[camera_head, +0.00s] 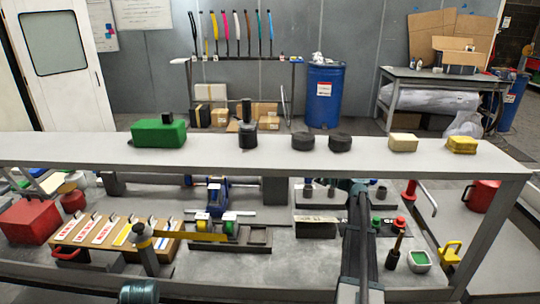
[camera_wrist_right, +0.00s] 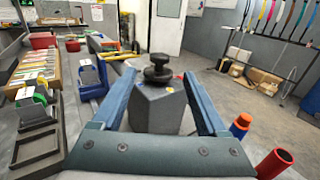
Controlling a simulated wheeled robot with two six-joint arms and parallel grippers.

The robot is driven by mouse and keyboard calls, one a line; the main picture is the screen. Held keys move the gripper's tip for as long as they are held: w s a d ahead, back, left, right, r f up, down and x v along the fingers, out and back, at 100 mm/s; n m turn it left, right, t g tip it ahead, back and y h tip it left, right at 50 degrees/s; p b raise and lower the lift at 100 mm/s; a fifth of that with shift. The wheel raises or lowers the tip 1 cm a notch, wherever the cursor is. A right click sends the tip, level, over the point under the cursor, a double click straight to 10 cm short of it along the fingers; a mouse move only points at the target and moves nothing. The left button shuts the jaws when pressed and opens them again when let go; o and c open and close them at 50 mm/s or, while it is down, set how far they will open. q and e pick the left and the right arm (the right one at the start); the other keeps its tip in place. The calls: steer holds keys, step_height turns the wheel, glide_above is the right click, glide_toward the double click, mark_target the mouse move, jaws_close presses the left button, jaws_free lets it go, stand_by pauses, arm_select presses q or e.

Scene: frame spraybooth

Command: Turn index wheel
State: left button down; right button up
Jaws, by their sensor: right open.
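A black ridged knob (camera_wrist_right: 158,70) sits on top of a grey faceted block (camera_wrist_right: 158,108); it is the likeliest index wheel, though I cannot be sure. In the right wrist view it stands between the two blue fingers of my open right gripper (camera_wrist_right: 160,76). The fingers show gaps on both sides of the block, and I cannot tell how far beyond the fingertips it is. In the head view my right arm (camera_head: 362,235) reaches up from the bottom to the shelf edge, its fingertips unclear.
A grey shelf (camera_head: 75,150) crosses above the bench and carries a green block (camera_head: 158,133) and round black pieces. A blue fixture (camera_head: 217,192), a labelled tray (camera_head: 75,242) and a red box (camera_head: 28,220) are left of my arm. Red and green buttons (camera_head: 398,223) are close on its right.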

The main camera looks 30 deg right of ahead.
steer(key=x, duration=1.3)
steer(key=shift+w+a, duration=0.2)
steer(key=shift+w, duration=0.15)
jaws_close()
